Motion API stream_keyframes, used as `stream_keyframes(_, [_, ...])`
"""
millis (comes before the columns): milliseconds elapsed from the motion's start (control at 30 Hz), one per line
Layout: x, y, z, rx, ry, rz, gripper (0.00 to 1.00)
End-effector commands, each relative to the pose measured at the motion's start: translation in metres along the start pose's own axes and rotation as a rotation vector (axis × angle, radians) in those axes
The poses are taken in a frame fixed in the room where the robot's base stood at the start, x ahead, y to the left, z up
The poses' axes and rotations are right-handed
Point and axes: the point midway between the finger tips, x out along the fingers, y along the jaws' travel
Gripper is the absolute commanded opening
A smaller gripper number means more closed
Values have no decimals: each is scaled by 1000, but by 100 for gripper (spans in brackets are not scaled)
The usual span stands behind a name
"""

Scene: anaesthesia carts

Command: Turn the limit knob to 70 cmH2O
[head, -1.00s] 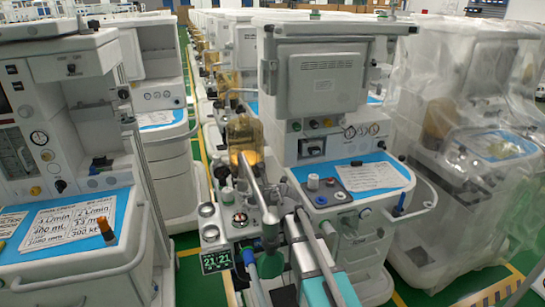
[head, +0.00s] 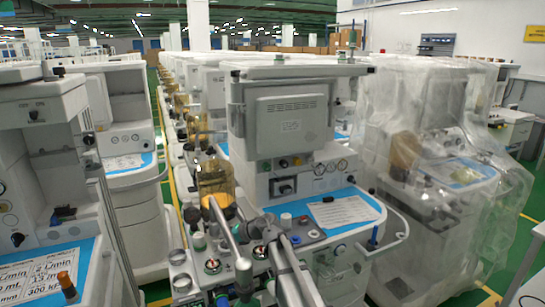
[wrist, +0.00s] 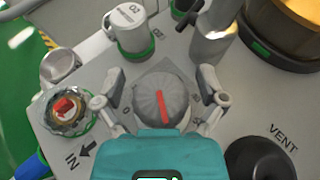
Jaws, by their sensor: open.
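In the wrist view, a grey domed knob (wrist: 152,96) with a red pointer line sits on the light grey panel. It appears to be the limit knob. The red line runs nearly up and down in the picture, leaning slightly. My gripper (wrist: 162,84) is open, with one finger on each side of the knob. Gaps show between the fingers and the knob. In the head view, the knob cannot be made out clearly beside my arm.
In the wrist view, a red-centred round fitting (wrist: 67,108) is left, a white green-ringed knob (wrist: 131,30) above, a metal post (wrist: 212,42) upper right, and a black knob (wrist: 258,158) lower right by "VENT". In the head view, a plastic-draped cart (head: 410,190) stands right.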

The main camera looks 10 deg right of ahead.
Motion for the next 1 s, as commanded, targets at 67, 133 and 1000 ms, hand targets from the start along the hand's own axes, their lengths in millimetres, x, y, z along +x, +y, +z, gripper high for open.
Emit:
stream_keyframes(67, [1,-2,0,-15,0,40,90])
stream_keyframes(133, [-1,-1,1,-29,-1,73,90])
stream_keyframes(1000, [-88,-4,32,-26,0,65,90])
